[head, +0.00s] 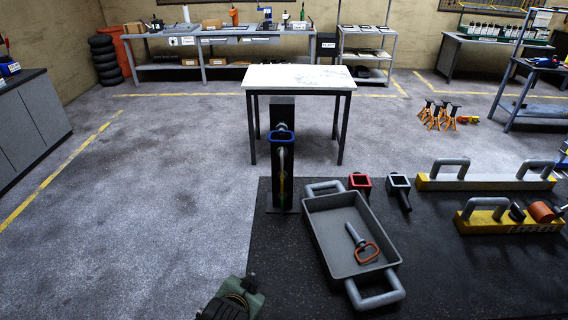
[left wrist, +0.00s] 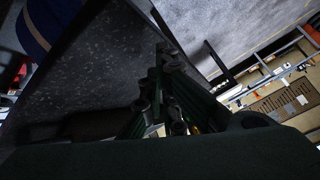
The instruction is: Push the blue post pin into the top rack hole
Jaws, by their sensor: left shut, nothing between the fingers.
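How deep any pin sits, and the rack holes, cannot be made out. My left gripper (left wrist: 168,75) is shut and empty in the left wrist view. In the head view, part of my left arm shows at the bottom, below and apart from the post. My right gripper is not in view.
A grey tray (head: 318,232) with handles holds an orange-handled pin (head: 366,252). A red socket piece (head: 360,181) and a grey one (head: 398,182) lie behind it. Yellow bars (head: 482,182) lie right. A white-topped table (head: 300,77) stands behind the post. Floor left is clear.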

